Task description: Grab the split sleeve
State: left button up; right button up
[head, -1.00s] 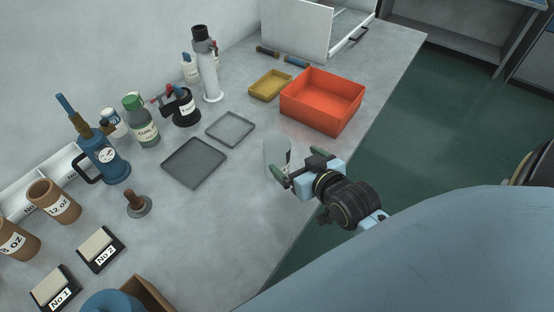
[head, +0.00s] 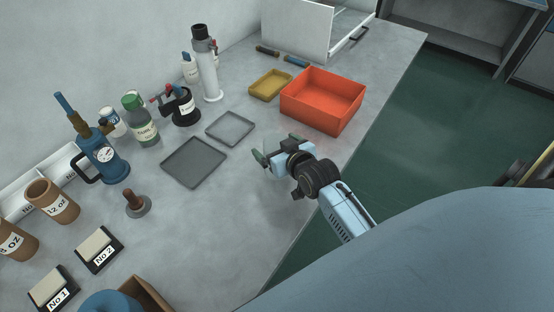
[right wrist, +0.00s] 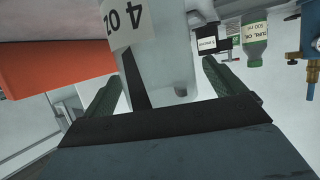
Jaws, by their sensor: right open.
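The split sleeve (right wrist: 172,68) is a pale, translucent cylinder with a dark lengthwise slit and an upside-down "4 OZ" label. In the right wrist view it stands between the two green fingers of my right gripper (right wrist: 160,92), with visible space beside the fingers. My right gripper (head: 279,149) is open. In the head view it covers the place on the bench where the sleeve stood, so the sleeve is hidden there. I cannot tell whether a finger touches it. My left gripper is not in view.
An orange bin (head: 318,109) stands just beyond my right gripper, with a yellow tray (head: 270,86) beside it. Two grey trays, a large one (head: 194,164) and a small one (head: 230,128), lie to the left. A plunger-like tool (head: 137,203) stands nearer.

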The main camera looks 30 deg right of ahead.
jog(key=shift+c, duration=0.3)
jog(key=c, duration=1.2)
jog(key=shift+r, duration=0.1)
